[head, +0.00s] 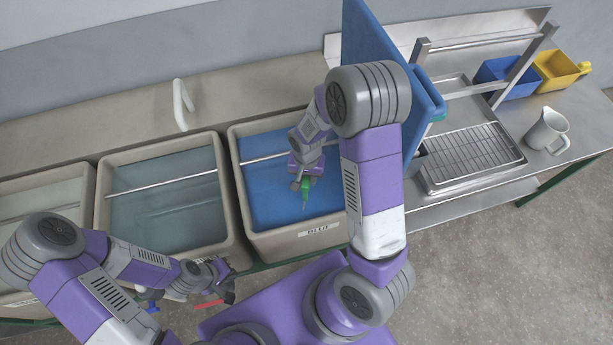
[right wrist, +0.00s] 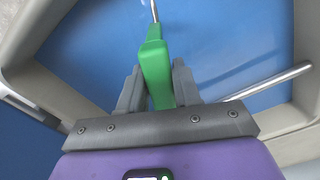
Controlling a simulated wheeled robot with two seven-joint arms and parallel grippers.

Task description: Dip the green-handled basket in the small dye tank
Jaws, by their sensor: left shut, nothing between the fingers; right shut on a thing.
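The green handle (head: 306,186) of the basket is in my right gripper (head: 300,180), over the tank of blue liquid (head: 241,200) labelled BLUE. In the right wrist view, my right gripper (right wrist: 158,88) is shut on the green handle (right wrist: 155,65), with one finger on each side. A thin metal rod (right wrist: 155,10) runs from the handle's far end toward the blue liquid (right wrist: 210,45). The basket body does not show in either view; I cannot tell whether it is under the surface. My left gripper (head: 222,270) is shut and empty, low in front of the grey-green tank.
A grey-green tank (head: 103,205) and a pale tank (head: 20,182) stand to the left. Metal bars cross the tanks. A blue upright panel (head: 368,35) stands right of the blue tank. A red handle (head: 212,303) and a blue handle (head: 151,306) lie near my left gripper.

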